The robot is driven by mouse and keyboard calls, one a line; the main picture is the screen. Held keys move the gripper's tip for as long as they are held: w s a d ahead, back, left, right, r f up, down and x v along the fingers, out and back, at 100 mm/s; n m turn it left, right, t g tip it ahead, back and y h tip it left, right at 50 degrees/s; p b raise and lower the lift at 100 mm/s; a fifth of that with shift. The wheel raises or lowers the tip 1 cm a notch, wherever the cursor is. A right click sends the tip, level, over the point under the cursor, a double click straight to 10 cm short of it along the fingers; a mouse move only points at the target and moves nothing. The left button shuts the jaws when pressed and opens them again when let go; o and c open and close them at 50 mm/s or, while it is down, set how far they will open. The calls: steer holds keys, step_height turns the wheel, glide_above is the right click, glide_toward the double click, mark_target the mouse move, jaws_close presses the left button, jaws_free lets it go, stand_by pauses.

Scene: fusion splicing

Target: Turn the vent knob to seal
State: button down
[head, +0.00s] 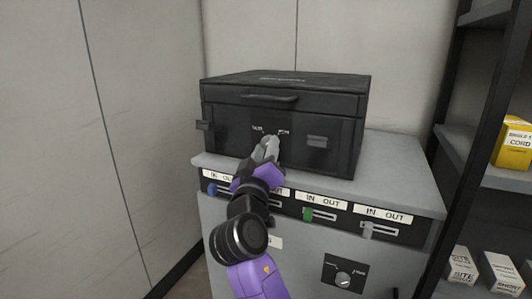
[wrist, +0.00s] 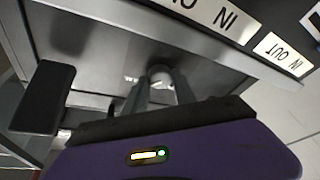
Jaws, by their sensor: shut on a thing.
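The black case (head: 225,136) stands on the grey cabinet, its lid down. My gripper (head: 270,146) is at the middle of its front face, just below two small white labels (head: 284,131) too small to read.
The grey cabinet (head: 410,182) carries a row of sliders under IN OUT labels, including a green slider (head: 307,214). A second knob (head: 343,279) sits on a black plate lower right. Shelves (head: 480,158) with boxes stand at right.

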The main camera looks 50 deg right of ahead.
steer(key=c, duration=1)
jaws_free()
steer(key=shift+a, duration=0.1)
steer(key=p+v, duration=0.1)
steer(key=v, duration=0.6)
steer(key=shift+s+a+f, duration=0.15)
steer(key=shift+s+a, duration=0.05)
